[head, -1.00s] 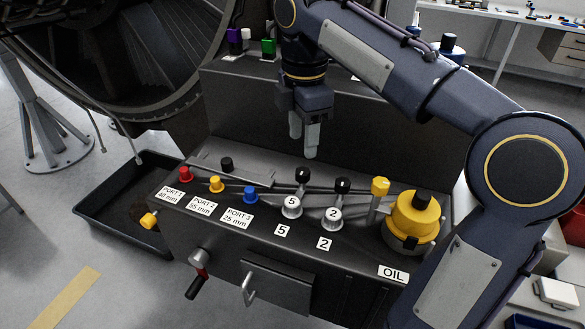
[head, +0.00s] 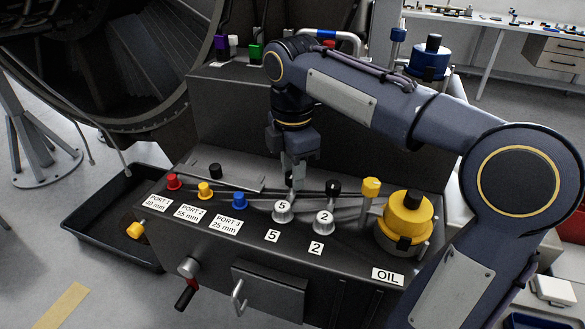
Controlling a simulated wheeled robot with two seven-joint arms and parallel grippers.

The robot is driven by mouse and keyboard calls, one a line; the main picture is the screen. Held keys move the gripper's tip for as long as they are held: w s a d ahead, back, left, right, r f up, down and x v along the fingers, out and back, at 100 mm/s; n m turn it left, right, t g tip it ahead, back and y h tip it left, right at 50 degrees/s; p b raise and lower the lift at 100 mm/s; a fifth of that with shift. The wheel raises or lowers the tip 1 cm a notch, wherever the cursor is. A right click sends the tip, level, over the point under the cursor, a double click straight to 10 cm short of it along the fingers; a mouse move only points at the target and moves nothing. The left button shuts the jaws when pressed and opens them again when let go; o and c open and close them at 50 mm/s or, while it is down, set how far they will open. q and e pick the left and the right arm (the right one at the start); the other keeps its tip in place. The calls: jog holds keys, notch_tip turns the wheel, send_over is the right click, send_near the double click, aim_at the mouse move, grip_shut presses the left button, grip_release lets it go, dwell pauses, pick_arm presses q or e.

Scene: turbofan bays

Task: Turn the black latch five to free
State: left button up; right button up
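Latch five has a silver round base marked 5 (head: 282,211) and a black knob behind it, on the dark bench above the label 5 (head: 272,236). My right gripper (head: 293,181) points down over that black knob. Its fingertips are at the knob and hide most of it. I cannot tell whether the fingers have closed on it. Latch two, with a base marked 2 (head: 323,222) and a black knob (head: 333,188), stands just to the right and is clear of the gripper. My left gripper is not in view.
Red (head: 173,182), yellow (head: 205,190) and blue (head: 239,201) port caps stand to the left. A yellow oil cap (head: 406,219) and a yellow-topped post (head: 370,188) stand to the right. A black tray (head: 92,222) lies on the floor at left.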

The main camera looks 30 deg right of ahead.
jog(key=c, duration=0.6)
jog(key=shift+r+m+p, duration=0.2)
jog(key=shift+m+p, duration=1.05)
jog(key=shift+m, duration=0.15)
jog(key=m+p, duration=0.2)
jog(key=m, duration=0.2)
jog(key=shift+m+p, duration=0.3)
jog(key=m+p, duration=0.2)
jog(key=m, duration=0.3)
jog(key=m+p, duration=0.1)
jog(key=m, duration=0.4)
jog(key=shift+f+p, duration=0.1)
jog(key=shift+p, duration=0.3)
jog(key=shift+m, duration=0.5)
jog(key=o, duration=1)
jog(key=shift+f, duration=0.1)
